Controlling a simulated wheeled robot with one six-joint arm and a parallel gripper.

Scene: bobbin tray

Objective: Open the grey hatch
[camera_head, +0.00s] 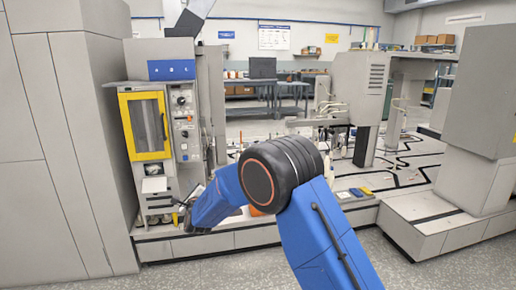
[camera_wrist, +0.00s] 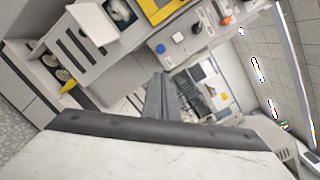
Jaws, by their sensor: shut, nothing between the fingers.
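My gripper (camera_wrist: 161,82) shows in the wrist view with its dark fingers together and nothing between them. In the head view my blue arm reaches left and down, and the gripper end (camera_head: 186,214) is low in front of the grey machine (camera_head: 199,125). No part is plainly marked as the grey hatch. A pale grey panel (camera_head: 155,185) sits below the yellow-framed window; a slotted grey panel (camera_wrist: 88,42) shows at the upper left of the wrist view, apart from the fingers. I cannot tell which is the hatch.
The yellow-framed window (camera_head: 146,126) is closed beside a control panel (camera_head: 183,122) with knobs and an orange button. A tall grey cabinet (camera_head: 58,130) stands at left. A low grey plinth (camera_head: 205,243) runs along the front. Speckled floor (camera_head: 230,270) in front is clear.

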